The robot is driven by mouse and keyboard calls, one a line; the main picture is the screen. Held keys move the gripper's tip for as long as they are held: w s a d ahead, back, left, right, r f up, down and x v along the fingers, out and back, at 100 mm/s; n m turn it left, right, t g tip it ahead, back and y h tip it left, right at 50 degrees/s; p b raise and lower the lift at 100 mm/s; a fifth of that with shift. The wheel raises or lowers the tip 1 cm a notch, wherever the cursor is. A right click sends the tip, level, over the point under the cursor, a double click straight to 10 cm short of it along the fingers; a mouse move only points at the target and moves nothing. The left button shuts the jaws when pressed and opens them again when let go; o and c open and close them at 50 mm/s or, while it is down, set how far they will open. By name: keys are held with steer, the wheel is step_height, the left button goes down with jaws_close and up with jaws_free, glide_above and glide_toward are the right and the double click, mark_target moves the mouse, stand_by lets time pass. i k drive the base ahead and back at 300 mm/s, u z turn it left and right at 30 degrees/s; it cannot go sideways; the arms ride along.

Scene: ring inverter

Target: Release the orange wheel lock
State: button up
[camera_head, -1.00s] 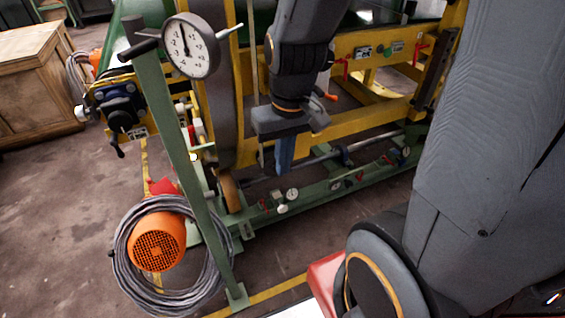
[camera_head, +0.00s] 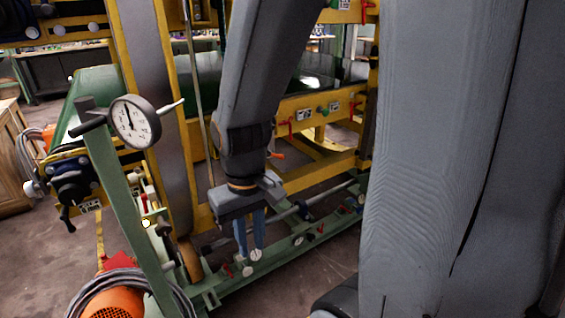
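A small orange lever (camera_head: 276,155) juts out from behind my arm at the yellow frame; most of it is hidden, and I cannot tell if it is the wheel lock. A brownish-orange wheel (camera_head: 189,260) stands at the left end of the green base rail, left of my gripper. My gripper (camera_head: 251,250) points down with its two blue fingers apart and nothing seen between them. Its tips appear in front of the green rail, close to small white dials (camera_head: 256,255); I cannot tell whether they touch.
A green post with a round gauge (camera_head: 134,122) stands left of my gripper. Coiled cable and an orange motor (camera_head: 112,304) lie at the lower left. The yellow frame (camera_head: 305,110) rises behind my arm. Bare floor shows at the left.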

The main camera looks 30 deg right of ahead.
mark_target(280, 157)
steer(key=k, duration=0.3)
steer(key=z, duration=0.85)
steer(key=i, duration=0.6)
steer(key=u, duration=0.8)
